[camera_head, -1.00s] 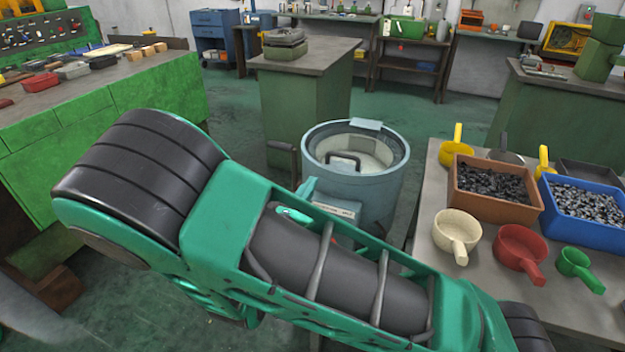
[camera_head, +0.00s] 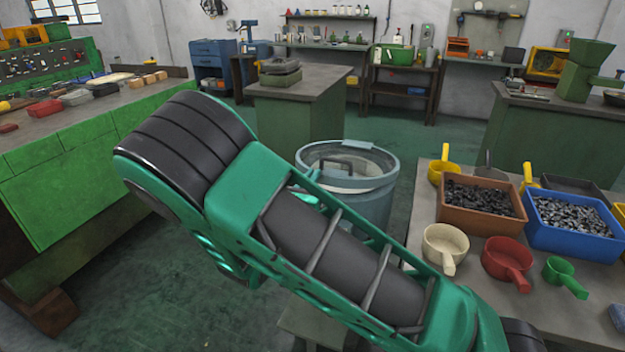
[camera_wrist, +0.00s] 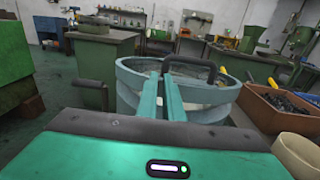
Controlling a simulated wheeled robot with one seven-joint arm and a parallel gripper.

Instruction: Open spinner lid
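The spinner (camera_head: 364,203) is a round blue-grey tub behind my forearm in the head view. Its lid (camera_head: 376,166) lies inside the rim, with a dark arched handle (camera_head: 333,164) across it. The lid appears down. In the wrist view the tub (camera_wrist: 128,92) is straight ahead, and the handle (camera_wrist: 197,62) arches above its rim. My gripper (camera_wrist: 165,76) shows two teal fingers pointing at the tub, close together with a narrow gap. Their tips lie near the left end of the handle; I cannot tell whether they touch it. My forearm mostly hides the gripper in the head view.
At the right, a table (camera_head: 425,212) holds a brown bin (camera_head: 480,219), a blue bin (camera_head: 570,240) and several scoops. A green machine (camera_head: 90,190) stands at the left. A green cabinet (camera_head: 300,110) stands behind the spinner. The green floor (camera_head: 130,290) is open at the lower left.

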